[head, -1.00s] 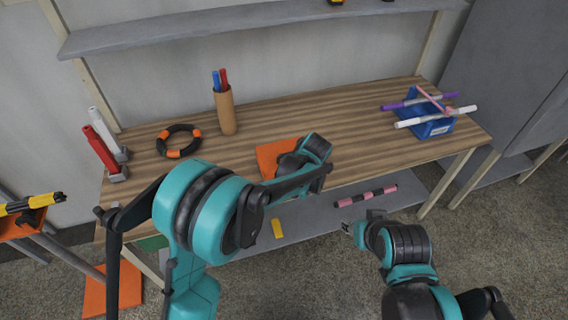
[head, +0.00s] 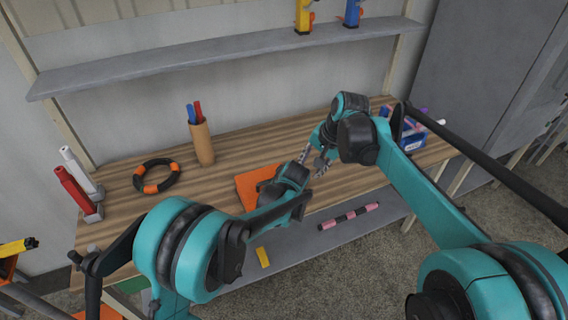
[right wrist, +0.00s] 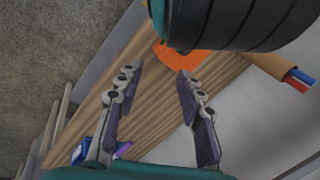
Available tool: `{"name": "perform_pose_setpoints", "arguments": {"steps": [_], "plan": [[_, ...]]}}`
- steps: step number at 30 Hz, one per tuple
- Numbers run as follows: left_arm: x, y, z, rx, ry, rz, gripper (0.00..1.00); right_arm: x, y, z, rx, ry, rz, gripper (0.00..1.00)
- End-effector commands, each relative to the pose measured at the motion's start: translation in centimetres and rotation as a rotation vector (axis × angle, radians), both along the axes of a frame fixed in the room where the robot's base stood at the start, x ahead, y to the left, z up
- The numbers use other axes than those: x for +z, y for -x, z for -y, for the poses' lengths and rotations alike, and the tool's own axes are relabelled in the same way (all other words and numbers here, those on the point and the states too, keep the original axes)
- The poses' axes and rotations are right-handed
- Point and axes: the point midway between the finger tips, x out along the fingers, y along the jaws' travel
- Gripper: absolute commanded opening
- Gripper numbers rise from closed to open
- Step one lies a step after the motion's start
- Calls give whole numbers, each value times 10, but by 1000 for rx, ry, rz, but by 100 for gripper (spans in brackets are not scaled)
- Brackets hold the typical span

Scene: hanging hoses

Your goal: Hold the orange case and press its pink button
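The orange case (head: 246,192) lies on the wooden table near its front edge, left of centre. My left wrist covers its right part in the head view, and I cannot make out a pink button. The left gripper's fingers are hidden there, so I cannot tell their state or whether they touch the case. My right gripper (head: 312,160) hangs over the table just right of the left wrist. Its fingers are apart and empty in the right wrist view (right wrist: 157,78). There, an orange surface (right wrist: 190,60), apparently the case, shows beyond them, partly covered by my left arm.
On the table (head: 130,220) are a black-orange ring (head: 157,176), a brown cup with pens (head: 202,143), and red and white cylinders (head: 75,185) at left. A blue box (head: 412,135) is behind my right arm. A pink-black stick (head: 348,216) lies on the lower shelf.

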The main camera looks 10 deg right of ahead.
Motion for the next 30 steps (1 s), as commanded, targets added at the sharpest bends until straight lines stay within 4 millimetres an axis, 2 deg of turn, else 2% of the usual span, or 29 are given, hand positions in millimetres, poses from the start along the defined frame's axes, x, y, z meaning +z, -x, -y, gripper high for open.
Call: {"name": "perform_pose_setpoints", "arguments": {"steps": [1, 6, 12, 15, 21, 26, 30], "plan": [[0, 0, 0, 0, 0, 0, 34, -6, -18, -4, -31, -28, -27, 38], [0, 0, 0, 0, 0, 0, 34, -31, -63, -22, -146, -125, -134, 38], [0, 0, 0, 0, 0, 0, 34, -71, -105, -44, -271, -220, -268, 38], [0, 0, 0, 0, 0, 0, 34, -89, -118, -53, -320, -254, -325, 38], [0, 0, 0, 0, 0, 0, 34, -112, -132, -64, -377, -288, -394, 38], [0, 0, 0, 0, 0, 0, 34, -124, -134, -69, -389, -294, -409, 38], [0, 0, 0, 0, 0, 0, 34, -142, -135, -77, -389, -294, -409, 38]]}}
